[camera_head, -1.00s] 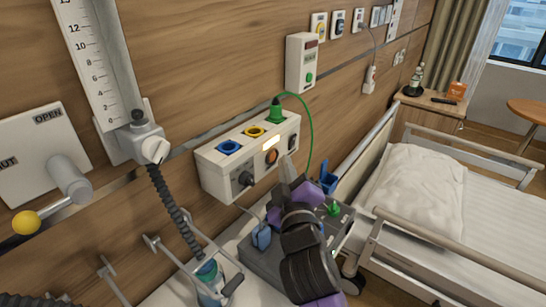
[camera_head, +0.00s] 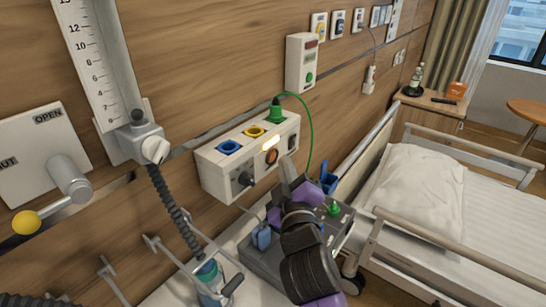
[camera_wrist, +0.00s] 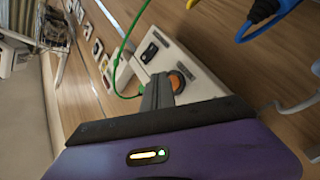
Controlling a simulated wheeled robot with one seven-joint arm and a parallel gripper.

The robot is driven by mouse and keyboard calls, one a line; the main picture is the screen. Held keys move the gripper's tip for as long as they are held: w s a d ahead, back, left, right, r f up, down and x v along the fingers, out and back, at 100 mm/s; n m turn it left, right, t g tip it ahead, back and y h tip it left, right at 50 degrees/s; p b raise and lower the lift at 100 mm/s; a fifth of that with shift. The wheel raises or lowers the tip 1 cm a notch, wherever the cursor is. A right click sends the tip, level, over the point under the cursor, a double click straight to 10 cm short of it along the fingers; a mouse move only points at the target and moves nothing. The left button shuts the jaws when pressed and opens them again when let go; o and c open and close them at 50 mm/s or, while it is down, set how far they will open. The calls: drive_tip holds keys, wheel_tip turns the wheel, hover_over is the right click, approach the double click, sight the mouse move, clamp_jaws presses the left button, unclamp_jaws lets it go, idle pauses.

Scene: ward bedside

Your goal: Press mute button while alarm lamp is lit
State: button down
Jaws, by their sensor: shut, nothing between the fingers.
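The white wall box (camera_head: 215,172) carries a bar-shaped alarm lamp (camera_head: 270,144), which glows pale yellow and looks lit. Just below it is a round orange button (camera_head: 271,157) in a dark ring, which I take as the mute button. It also shows in the wrist view (camera_wrist: 178,82). My gripper (camera_head: 286,168) is shut and empty, with its tips in front of the box, just right of and below the button. In the wrist view its fingers (camera_wrist: 157,94) partly overlap the button's edge. I cannot tell whether they touch it.
Blue (camera_head: 229,147), yellow (camera_head: 254,132) and green (camera_head: 276,112) sockets line the box top, with a green cable from the green one. A black knob (camera_head: 245,179) and black switch (camera_head: 292,142) flank the button. A grey case (camera_head: 262,258) stands below, beside the bed (camera_head: 420,190).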

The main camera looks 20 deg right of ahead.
drive_tip(key=shift+w+a, duration=0.1)
drive_tip(key=shift+w, duration=0.05)
drive_tip(key=shift+w+a, duration=0.2)
drive_tip(key=shift+w+a+b, duration=0.15)
drive_tip(key=shift+w+b, duration=0.1)
drive_tip(key=shift+b, duration=0.05)
idle(0.9)
drive_tip(key=shift+s, duration=0.1)
drive_tip(key=shift+s+d+p, duration=0.35)
drive_tip(key=shift+s+d, duration=0.1)
drive_tip(key=shift+s, duration=0.05)
idle(0.4)
drive_tip(key=s+d+p, duration=0.1)
drive_tip(key=s, duration=0.1)
drive_tip(key=s+d+p, duration=0.1)
drive_tip(key=s+d, duration=0.1)
idle(0.4)
idle(0.4)
